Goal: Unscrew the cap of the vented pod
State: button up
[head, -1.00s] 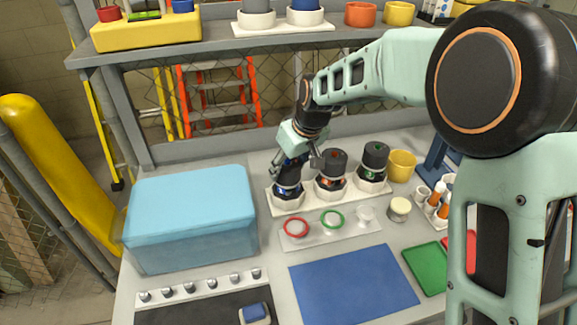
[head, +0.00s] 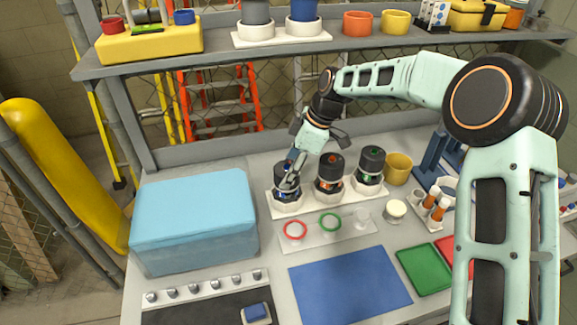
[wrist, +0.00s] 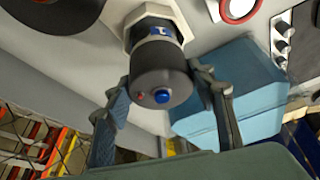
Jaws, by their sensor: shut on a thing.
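Three dark-capped pods stand upright in a white rack (head: 312,200). The left pod (head: 284,192) has blue markings; in the wrist view its white body carries a blue label (wrist: 163,32). Its black cap (wrist: 160,80) has a blue button and a small red dot on top. The middle pod (head: 330,172) has a red-orange mark on top, and the right pod (head: 370,165) a green one. My gripper (head: 290,180) is shut on the left pod's cap, with fingers on both sides in the wrist view (wrist: 160,92). I cannot tell which pod is vented.
A light blue box (head: 195,225) stands close on the left. In front of the rack, a plate (head: 312,237) holds a red ring and a green ring. A blue mat (head: 350,285) lies clear in front. A yellow cup (head: 398,168) stands to the right; a shelf (head: 340,48) hangs above.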

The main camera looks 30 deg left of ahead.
jog(key=n+p, duration=0.1)
jog(key=n+g+p, duration=0.1)
jog(key=n, duration=0.1)
jog(key=n+h+p, duration=0.1)
jog(key=n, duration=0.1)
jog(key=shift+s+a+g, duration=0.1)
jog(key=shift+s+g, duration=0.2)
jog(key=shift+f+n+h+p, duration=0.1)
jog(key=shift+n+h+p, duration=0.2)
jog(key=shift+n, duration=0.5)
jog(key=o, duration=1)
jog(key=shift+o, duration=0.8)
jog(key=shift+w, duration=0.1)
